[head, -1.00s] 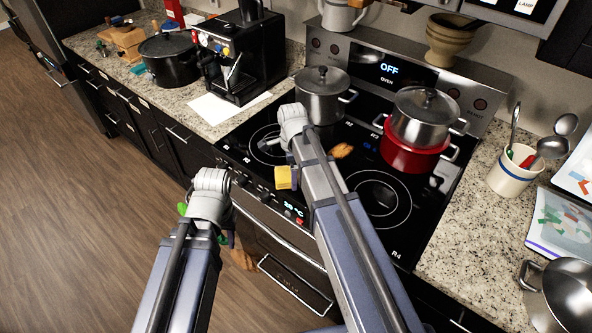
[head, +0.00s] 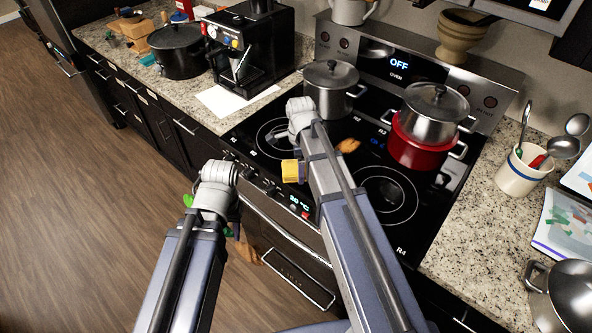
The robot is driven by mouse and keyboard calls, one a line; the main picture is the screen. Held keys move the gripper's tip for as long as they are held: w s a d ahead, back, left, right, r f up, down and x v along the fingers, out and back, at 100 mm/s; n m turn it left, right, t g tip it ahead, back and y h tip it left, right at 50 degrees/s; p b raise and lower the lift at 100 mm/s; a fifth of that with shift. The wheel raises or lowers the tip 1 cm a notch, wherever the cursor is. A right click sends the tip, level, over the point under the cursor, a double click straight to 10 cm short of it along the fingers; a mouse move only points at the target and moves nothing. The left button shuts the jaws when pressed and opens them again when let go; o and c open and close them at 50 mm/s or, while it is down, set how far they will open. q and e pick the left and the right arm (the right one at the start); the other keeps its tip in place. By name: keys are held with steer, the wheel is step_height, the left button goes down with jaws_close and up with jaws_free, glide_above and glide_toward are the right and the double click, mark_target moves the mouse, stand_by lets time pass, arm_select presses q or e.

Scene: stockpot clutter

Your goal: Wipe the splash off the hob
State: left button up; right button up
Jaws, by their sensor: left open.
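The splash is an orange-brown patch (head: 348,145) on the black glass hob (head: 432,208), between the cooking rings and beyond my right forearm. A yellow block, probably the sponge (head: 290,171), shows at the left side of my right forearm, near the hob's front edge. My right gripper is hidden behind that forearm, so I cannot tell whether it holds the block. My left gripper (head: 209,217) is low in front of the oven, left of the hob. Its green fingers show apart on either side of my wrist, open, and its tips are partly hidden.
A steel lidded pot (head: 330,92) stands at the hob's back left. Another steel pot (head: 433,112) sits on a red pot (head: 415,150) at the right. A coffee machine (head: 250,50) and paper (head: 233,101) are on the left counter; a utensil crock (head: 520,172) is on the right.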

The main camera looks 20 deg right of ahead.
steer(key=shift+w+d, duration=0.55)
steer(key=shift+d, duration=0.2)
step_height(320, 180, up, 6)
steer(key=p, duration=0.6)
step_height(320, 180, up, 3)
steer(key=p, duration=0.3)
steer(key=shift+r, duration=0.15)
